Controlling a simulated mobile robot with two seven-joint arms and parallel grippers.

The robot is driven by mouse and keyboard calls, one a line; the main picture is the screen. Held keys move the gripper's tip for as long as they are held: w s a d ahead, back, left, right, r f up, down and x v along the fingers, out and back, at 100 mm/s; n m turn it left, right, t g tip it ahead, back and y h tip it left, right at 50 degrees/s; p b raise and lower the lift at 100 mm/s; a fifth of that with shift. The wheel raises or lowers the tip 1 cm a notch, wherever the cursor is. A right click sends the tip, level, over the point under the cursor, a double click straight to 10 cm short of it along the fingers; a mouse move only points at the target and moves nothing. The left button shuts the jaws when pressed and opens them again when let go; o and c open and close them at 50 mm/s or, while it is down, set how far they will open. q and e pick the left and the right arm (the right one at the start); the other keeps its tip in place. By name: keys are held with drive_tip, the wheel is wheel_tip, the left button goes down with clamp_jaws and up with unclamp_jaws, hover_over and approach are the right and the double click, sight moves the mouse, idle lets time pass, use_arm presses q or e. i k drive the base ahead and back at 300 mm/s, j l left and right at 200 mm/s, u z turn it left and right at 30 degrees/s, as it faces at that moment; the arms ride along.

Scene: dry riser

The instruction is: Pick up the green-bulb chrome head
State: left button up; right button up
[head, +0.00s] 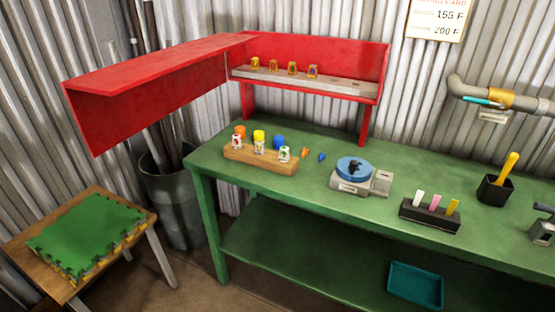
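A wooden block (250,161) stands on the left part of the green workbench (330,160). Several small pieces sit on it in two rows. The front row has small silvery-white heads. The right-hand one (284,154) shows a touch of green and looks like the green-bulb chrome head, but its details are too small to be sure. The back row shows an orange, a yellow and a blue piece. Neither of my grippers is in view, and nothing is seen touching the block.
A small orange piece (305,152) and a blue piece (321,156) lie right of the block. Further right are a blue-topped scale (356,169), a dark rack (429,216) and a black cup (494,191). An open red cabinet (310,52) stands behind, its panel reaching out left.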

sight(284, 149)
drive_tip(key=i+j+z, duration=0.2)
drive_tip(key=i+j, duration=0.2)
drive_tip(key=j, duration=0.2)
drive_tip(key=i+j+z, duration=0.1)
drive_tip(key=j, duration=0.25)
drive_tip(key=i, duration=0.05)
